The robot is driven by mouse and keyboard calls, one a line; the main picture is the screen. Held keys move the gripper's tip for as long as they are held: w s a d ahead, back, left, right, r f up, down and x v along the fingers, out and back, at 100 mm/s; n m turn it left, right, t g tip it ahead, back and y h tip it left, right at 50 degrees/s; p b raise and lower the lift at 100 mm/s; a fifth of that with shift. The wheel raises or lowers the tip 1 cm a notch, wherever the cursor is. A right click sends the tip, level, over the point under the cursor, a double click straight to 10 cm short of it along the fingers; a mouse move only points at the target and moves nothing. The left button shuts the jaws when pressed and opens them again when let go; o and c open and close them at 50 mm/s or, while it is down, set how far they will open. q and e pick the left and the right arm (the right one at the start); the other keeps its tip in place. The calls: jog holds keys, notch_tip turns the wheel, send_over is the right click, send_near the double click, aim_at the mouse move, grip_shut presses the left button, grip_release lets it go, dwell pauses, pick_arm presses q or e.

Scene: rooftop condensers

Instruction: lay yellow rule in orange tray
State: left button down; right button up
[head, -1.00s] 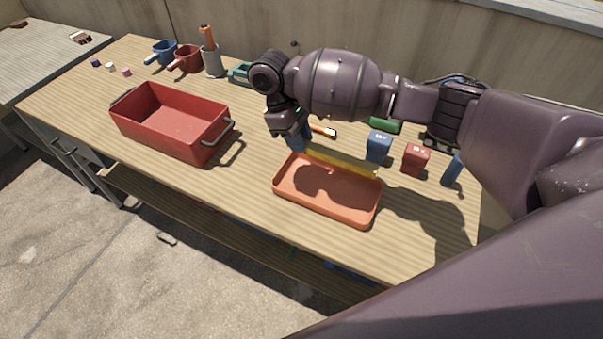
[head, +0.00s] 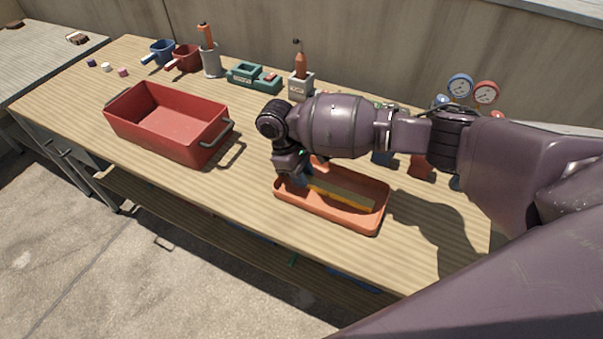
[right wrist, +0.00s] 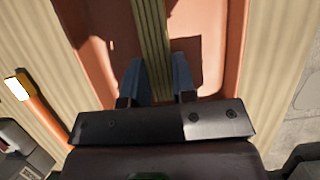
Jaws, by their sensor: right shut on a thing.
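The yellow rule (head: 343,195) lies lengthwise within the outline of the shallow orange tray (head: 328,218) in the head view. I cannot tell whether it touches the tray floor. My right gripper (head: 300,178) is shut on the rule near its left end. In the right wrist view the rule (right wrist: 152,40) runs between the two blue fingers (right wrist: 158,78), with the tray (right wrist: 205,45) around and below it. My arm hides part of the tray's far side. My left gripper is not in view.
A red bin (head: 170,125) with metal handles stands left of the tray. Behind are a green case (head: 253,77), a grey holder (head: 301,85) and gauges (head: 472,90). My arm partly hides blue and red blocks. The table front between bin and tray is clear.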

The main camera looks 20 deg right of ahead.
jog(key=shift+r, duration=0.15)
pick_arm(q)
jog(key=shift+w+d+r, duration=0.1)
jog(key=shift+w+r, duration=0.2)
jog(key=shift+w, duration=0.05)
pick_arm(e)
jog(key=shift+f, duration=0.2)
jog(key=o, duration=0.7)
jog(key=shift+c, duration=0.2)
jog(key=shift+o, duration=1.2)
pick_arm(q)
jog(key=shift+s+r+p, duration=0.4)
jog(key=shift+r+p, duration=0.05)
jog(key=shift+p, duration=0.55)
pick_arm(e)
jog(key=v, duration=1.2)
jog(key=shift+s+r, duration=0.1)
jog(key=shift+r, duration=0.15)
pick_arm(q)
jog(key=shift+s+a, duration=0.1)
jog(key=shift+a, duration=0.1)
